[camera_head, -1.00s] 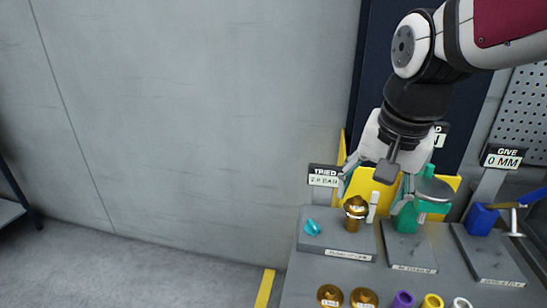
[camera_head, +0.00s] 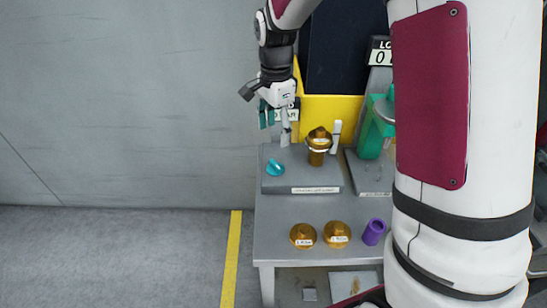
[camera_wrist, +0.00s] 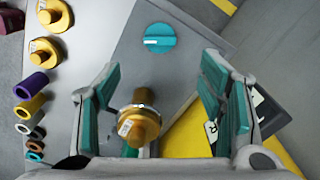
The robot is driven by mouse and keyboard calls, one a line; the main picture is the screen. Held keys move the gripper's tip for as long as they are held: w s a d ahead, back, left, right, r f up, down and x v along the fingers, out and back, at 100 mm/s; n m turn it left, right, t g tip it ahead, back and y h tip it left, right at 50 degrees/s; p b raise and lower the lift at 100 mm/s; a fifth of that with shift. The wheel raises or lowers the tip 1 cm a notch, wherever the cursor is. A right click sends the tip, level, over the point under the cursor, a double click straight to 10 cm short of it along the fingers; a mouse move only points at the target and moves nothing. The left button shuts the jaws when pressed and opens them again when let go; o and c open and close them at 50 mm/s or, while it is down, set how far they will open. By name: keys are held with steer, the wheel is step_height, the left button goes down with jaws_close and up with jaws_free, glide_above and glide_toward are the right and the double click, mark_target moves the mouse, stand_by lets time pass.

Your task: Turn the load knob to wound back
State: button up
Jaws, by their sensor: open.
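A teal knob (camera_head: 275,168) with a pale bar mark sits on the left grey plate (camera_head: 290,184); it also shows in the wrist view (camera_wrist: 159,39). A green stand (camera_head: 371,137) is on the plate to its right, under a display partly reading "LO" (camera_head: 381,45); my arm hides its right side. No label marks which part is the load knob. My gripper (camera_head: 276,127) is open and empty above the back of the left plate. In the wrist view, the teal knob lies beyond and between the teal-padded fingers, apart from both.
A brass valve (camera_head: 319,140) and a white post (camera_head: 335,136) stand on the left plate, close to my gripper. Brass caps (camera_head: 303,235) and a purple sleeve (camera_head: 374,232) lie along the table front. A yellow panel (camera_head: 335,108) stands behind. Floor left of the table is clear.

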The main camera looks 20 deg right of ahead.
mark_target(275, 164)
step_height(275, 164, down, 11)
steer(key=shift+f+p, duration=0.1)
steer(key=shift+p, duration=0.3)
steer(key=c, duration=1.2)
